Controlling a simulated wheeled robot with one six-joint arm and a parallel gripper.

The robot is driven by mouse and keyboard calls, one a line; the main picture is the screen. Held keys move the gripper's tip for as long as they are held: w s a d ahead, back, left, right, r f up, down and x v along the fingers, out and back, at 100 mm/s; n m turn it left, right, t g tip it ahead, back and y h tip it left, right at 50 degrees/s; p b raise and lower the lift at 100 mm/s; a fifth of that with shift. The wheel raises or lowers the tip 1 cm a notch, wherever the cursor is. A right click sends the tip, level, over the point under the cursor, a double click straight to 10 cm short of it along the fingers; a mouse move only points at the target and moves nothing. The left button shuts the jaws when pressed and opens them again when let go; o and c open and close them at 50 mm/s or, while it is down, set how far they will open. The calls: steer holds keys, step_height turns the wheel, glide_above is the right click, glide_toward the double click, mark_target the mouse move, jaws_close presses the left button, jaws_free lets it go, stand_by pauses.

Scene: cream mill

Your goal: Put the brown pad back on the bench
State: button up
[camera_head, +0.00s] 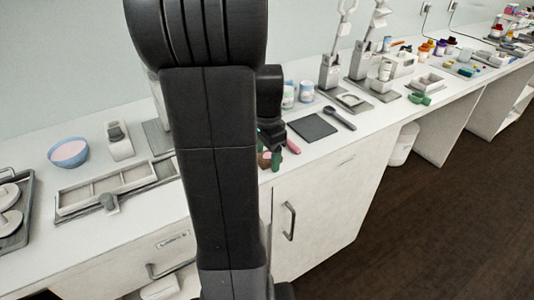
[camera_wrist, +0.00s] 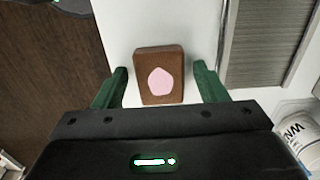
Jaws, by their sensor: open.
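In the wrist view the brown pad (camera_wrist: 147,96) lies on the white bench top (camera_wrist: 140,22). My gripper (camera_wrist: 160,68) is open, with one green finger on each side of the pad and a gap of white showing on both sides. In the head view my gripper (camera_head: 270,160) is low at the bench's front edge, mostly hidden by my arm. A bit of brown (camera_head: 264,157) shows beside a green finger there.
White jars (camera_head: 306,91) stand behind. A ribbed grey block (camera_wrist: 263,45) and a white jar (camera_wrist: 299,132) are right in the wrist view.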

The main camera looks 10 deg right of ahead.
mark_target(267, 156)
steer(key=shift+r, duration=0.1)
step_height(267, 156, up, 12)
steer(key=p, duration=0.1)
stand_by(0.4)
step_height(267, 156, down, 12)
steer(key=shift+f+b, duration=0.25)
steer(key=shift+b, duration=0.3)
steer(key=shift+r+p, duration=0.3)
steer(key=shift+r, duration=1.85)
